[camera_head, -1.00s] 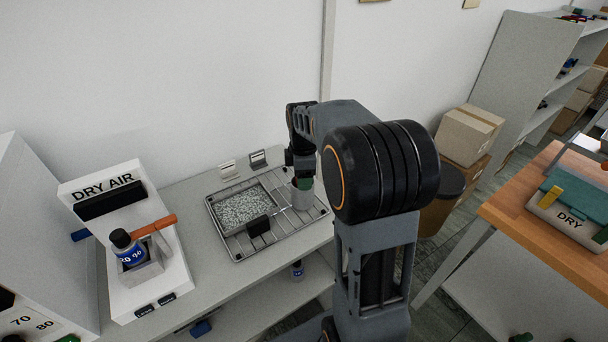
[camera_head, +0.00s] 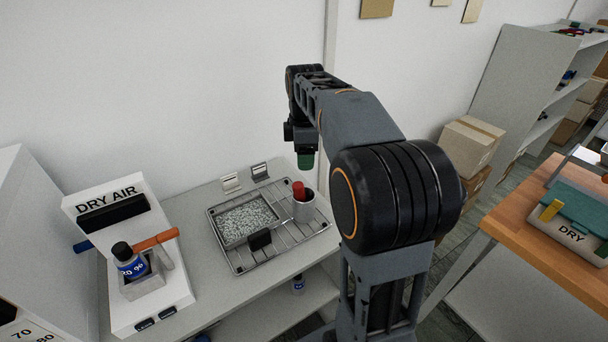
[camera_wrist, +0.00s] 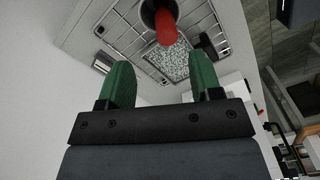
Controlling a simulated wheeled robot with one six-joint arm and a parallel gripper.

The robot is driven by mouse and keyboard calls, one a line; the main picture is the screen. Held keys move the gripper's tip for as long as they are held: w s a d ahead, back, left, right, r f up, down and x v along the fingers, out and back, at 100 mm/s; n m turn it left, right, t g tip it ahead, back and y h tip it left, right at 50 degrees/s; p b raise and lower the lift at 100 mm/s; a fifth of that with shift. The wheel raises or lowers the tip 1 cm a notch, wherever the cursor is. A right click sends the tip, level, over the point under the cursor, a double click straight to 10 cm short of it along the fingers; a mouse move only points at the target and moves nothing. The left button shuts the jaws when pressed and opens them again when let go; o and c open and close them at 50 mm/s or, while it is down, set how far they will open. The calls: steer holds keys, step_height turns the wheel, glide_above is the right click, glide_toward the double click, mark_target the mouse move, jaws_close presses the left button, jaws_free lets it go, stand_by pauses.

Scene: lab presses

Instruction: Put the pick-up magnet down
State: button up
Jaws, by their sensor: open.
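The pick-up magnet appears to be the red-topped piece (camera_head: 298,189) standing in a grey cup (camera_head: 304,208) on the right part of the wire rack (camera_head: 289,247). In the wrist view its red handle (camera_wrist: 165,28) sticks up out of the cup, ahead of and apart from my fingers. Its lower end is hidden inside the cup. My gripper (camera_head: 304,160) is above the cup with green fingertips. In the wrist view my gripper (camera_wrist: 161,82) has its two green fingers spread wide with nothing between them.
A tray of grey granules (camera_head: 246,222) sits on the rack, left of the cup. A DRY AIR stand (camera_head: 136,262) with a dark bottle (camera_head: 126,258) is further left. The wall is close behind the bench. Boxes (camera_head: 470,146) stand at the right.

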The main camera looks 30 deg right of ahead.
steer(key=s+a+f+m+t, duration=0.1)
steer(key=s+a+f+m, duration=0.3)
steer(key=s+m, duration=0.2)
steer(key=s+a+f+m+t, duration=0.2)
steer(key=s+a+f+m, duration=0.2)
steer(key=s+m, duration=0.3)
steer(key=s+a, duration=0.1)
steer(key=s, duration=0.2)
steer(key=shift+a+f+m+t, duration=0.3)
steer(key=shift+r, duration=0.1)
